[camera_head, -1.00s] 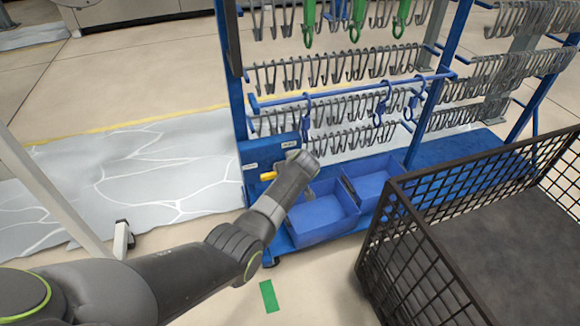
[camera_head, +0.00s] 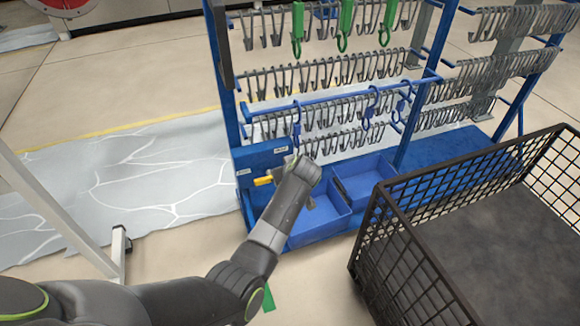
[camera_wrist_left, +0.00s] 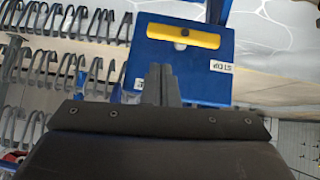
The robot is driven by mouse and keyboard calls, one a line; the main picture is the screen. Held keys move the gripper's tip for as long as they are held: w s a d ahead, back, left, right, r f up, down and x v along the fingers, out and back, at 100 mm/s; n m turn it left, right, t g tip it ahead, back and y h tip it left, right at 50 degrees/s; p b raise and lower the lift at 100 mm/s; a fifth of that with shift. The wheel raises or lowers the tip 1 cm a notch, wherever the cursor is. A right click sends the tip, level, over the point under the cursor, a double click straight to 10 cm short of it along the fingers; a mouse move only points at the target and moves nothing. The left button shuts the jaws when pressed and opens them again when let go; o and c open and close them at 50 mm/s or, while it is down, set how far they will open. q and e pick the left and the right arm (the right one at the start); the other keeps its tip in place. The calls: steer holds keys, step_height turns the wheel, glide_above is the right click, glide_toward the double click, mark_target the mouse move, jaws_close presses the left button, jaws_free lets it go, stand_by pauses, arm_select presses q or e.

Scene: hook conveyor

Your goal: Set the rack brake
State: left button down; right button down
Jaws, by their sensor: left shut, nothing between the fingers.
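The blue rack (camera_head: 222,90) has a blue brake panel (camera_head: 262,156) at its lower left. A yellow lever (camera_head: 263,180) sticks out level on its front. My left arm reaches up to the panel, and its wrist hides the panel's right part and my fingertips in the head view. In the left wrist view, the yellow lever (camera_wrist_left: 178,36) lies crosswise on the blue panel (camera_wrist_left: 205,88), with a white round spot at its middle. A "STOP" label (camera_wrist_left: 221,67) is below it. My left gripper (camera_wrist_left: 160,78) is shut and empty, just below the lever in the picture; contact cannot be told.
Rows of grey hooks (camera_head: 330,70) and several green and blue hooks hang on the rack. Blue bins (camera_head: 318,222) sit at its base. A black wire crate (camera_head: 400,240) stands at right. A white post (camera_head: 50,215) stands at left. Open floor lies left of the rack.

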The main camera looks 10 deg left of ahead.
arm_select(q)
steer(key=v, duration=0.3)
steer(key=shift+s+r+p, duration=0.1)
steer(key=shift+p, duration=0.2)
arm_select(e)
steer(key=shift+s+d+f, duration=0.2)
steer(key=shift+s+f, duration=0.1)
steer(key=shift+f, duration=0.3)
